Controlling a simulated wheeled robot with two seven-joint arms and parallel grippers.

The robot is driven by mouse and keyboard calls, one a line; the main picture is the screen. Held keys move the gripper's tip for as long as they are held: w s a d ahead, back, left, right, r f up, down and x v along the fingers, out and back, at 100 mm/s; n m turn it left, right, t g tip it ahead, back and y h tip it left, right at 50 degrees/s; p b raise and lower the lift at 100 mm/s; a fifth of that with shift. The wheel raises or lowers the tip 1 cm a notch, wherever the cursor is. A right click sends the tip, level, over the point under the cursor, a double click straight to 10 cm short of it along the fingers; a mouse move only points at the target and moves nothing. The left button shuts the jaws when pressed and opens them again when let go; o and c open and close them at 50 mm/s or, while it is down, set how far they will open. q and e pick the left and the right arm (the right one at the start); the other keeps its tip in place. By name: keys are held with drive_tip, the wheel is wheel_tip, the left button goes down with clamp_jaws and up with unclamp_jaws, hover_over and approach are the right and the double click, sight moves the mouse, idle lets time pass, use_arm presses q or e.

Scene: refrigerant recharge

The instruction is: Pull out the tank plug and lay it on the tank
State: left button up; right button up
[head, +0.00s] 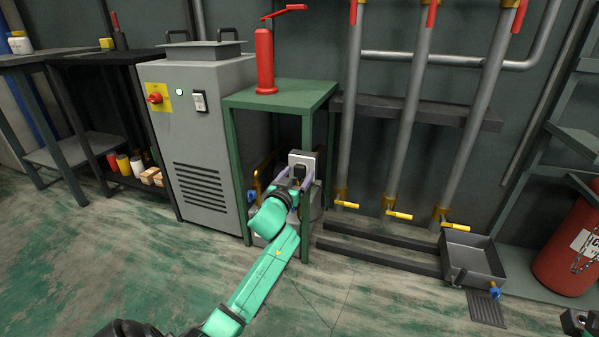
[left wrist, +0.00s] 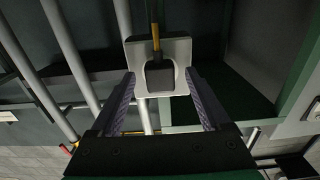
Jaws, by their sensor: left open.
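A light grey block with a dark square face, seemingly the tank plug (head: 302,159), stands under the green table in the head view. In the left wrist view this plug (left wrist: 174,52) is between my finger pads, with a brass-coloured rod in line with it. My left gripper (head: 294,183) is open, its two fingers on either side of the plug's lower part; I cannot tell if they touch it. The grey tank (head: 315,203) is mostly hidden behind my left arm and the table leg. A dark part at the bottom right corner seems to be my right gripper (head: 574,322).
The green table (head: 290,94) stands over the tank, and its front leg is close to my left gripper. A grey machine (head: 205,130) is on the left. Pipes with yellow-handled valves (head: 399,215), a grey tray (head: 470,262) and a red cylinder (head: 570,250) are on the right.

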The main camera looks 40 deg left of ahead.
use_arm(q)
drive_tip(key=shift+r, duration=0.1)
idle(0.3)
drive_tip(key=shift+c, duration=0.3)
clamp_jaws()
drive_tip(key=shift+p, duration=0.3)
drive_tip(key=shift+s+d, duration=0.1)
drive_tip(key=p+v, duration=0.3)
drive_tip(key=v, duration=0.2)
drive_tip(key=shift+s+d, duration=0.1)
drive_tip(key=shift+s, duration=0.3)
idle(0.5)
